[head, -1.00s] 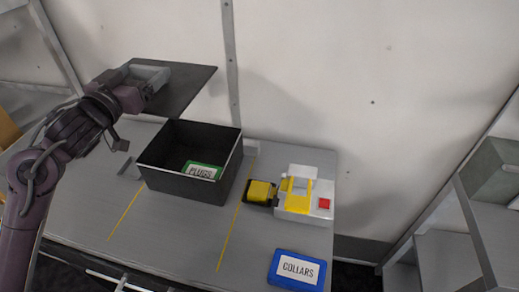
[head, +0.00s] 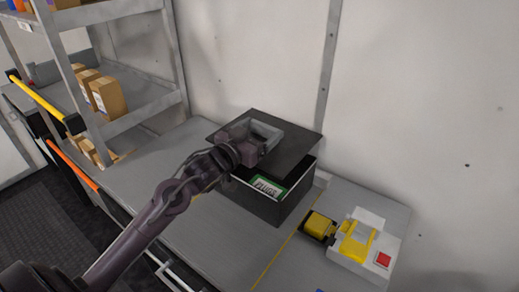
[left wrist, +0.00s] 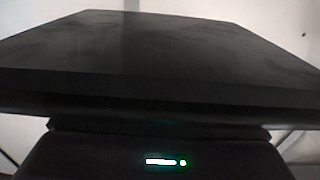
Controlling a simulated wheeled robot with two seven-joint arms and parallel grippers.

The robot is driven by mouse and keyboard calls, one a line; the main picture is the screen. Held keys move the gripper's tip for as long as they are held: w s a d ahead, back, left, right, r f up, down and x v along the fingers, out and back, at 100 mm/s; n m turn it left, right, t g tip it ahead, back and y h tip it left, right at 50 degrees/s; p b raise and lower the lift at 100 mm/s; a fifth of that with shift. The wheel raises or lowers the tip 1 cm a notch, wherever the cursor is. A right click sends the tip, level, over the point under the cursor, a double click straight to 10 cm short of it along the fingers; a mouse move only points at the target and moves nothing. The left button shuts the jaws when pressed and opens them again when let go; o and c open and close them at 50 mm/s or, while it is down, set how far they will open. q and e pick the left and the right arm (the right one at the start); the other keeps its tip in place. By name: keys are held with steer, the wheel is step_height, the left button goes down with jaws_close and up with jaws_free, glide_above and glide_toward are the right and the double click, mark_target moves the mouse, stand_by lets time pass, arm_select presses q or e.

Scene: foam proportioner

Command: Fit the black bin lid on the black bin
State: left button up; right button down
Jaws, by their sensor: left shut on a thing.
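The black bin (head: 268,201) stands on the grey bench, with a green-edged PLUGS card (head: 267,187) inside it. The flat black bin lid (head: 290,133) is over the bin's back and left part, offset from the rim, so the front right of the opening still shows. I cannot tell whether the lid touches the rim. My left gripper (head: 262,140) is shut on the lid at its grey handle. In the left wrist view the lid (left wrist: 160,50) fills the upper part and hides the bin. My right gripper is not in view.
A yellow and white device with a red button (head: 362,242) stands right of the bin. A yellow line (head: 278,258) runs along the bench (head: 215,235) between them. Shelves with cardboard boxes (head: 108,97) are at the left. A wall is close behind the bin.

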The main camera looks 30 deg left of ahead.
arm_select(q)
steer(key=shift+f, duration=0.7)
step_height(320, 180, down, 4)
steer(key=shift+f, duration=0.1)
steer(key=shift+f, duration=0.1)
steer(key=shift+f, duration=0.45)
steer(key=o, duration=1)
steer(key=shift+c, duration=0.2)
